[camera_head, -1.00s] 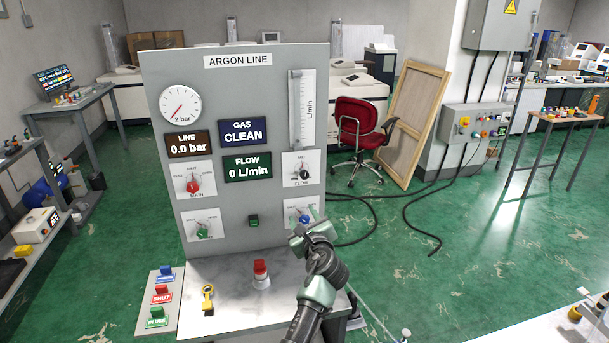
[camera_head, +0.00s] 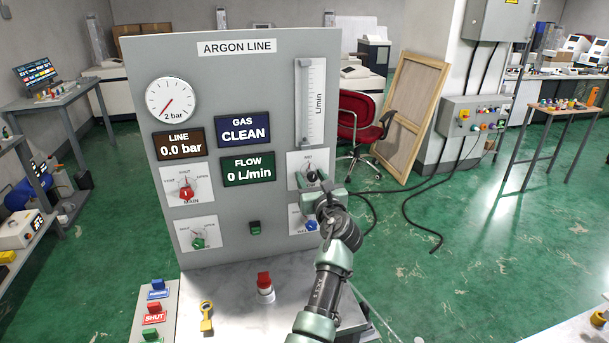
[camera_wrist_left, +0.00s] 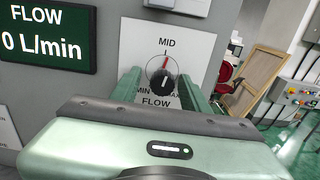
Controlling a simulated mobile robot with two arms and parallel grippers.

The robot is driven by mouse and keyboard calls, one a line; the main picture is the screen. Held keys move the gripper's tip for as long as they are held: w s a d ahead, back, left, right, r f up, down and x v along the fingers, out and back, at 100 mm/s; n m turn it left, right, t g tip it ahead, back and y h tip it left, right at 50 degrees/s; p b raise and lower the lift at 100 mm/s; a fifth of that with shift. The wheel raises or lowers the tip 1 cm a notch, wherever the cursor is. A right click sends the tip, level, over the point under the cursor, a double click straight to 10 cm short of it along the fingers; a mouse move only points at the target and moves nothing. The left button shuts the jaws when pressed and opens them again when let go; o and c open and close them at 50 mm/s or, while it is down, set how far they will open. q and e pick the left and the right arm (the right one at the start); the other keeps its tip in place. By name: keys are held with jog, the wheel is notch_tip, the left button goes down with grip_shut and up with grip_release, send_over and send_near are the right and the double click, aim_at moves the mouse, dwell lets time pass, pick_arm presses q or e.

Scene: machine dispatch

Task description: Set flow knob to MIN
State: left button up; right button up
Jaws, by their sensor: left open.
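The flow knob (camera_head: 311,176) is a round black knob with a red pointer on a white plate on the right side of the panel. In the left wrist view the flow knob (camera_wrist_left: 160,84) has its pointer up, slightly right of straight, near MID. MIN is at the plate's lower left; the lower-right label is partly hidden. My left gripper (camera_head: 314,192) is at the knob, and the wrist view shows its open fingers (camera_wrist_left: 161,90) on either side of the knob. Whether they touch it I cannot tell. The green flow display (camera_head: 248,168) reads 0 L/min. My right gripper is not in view.
Below the flow plate is a blue knob (camera_head: 311,225), partly behind my left arm. A red button (camera_head: 264,282) and a yellow key-like piece (camera_head: 206,316) are on the ledge. The red MAIN knob (camera_head: 187,191) is on the left. A red chair (camera_head: 358,125) stands behind the panel.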

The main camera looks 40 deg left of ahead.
pick_arm(q)
jog(key=shift+w+a, duration=0.1)
jog(key=shift+a, duration=0.05)
jog(key=shift+d+r, duration=0.15)
jog(key=shift+d, duration=0.1)
jog(key=shift+s+d+r, duration=0.15)
jog(key=shift+s+d, duration=0.05)
jog(key=shift+c, duration=1.4)
grip_shut()
jog(key=shift+s, duration=0.1)
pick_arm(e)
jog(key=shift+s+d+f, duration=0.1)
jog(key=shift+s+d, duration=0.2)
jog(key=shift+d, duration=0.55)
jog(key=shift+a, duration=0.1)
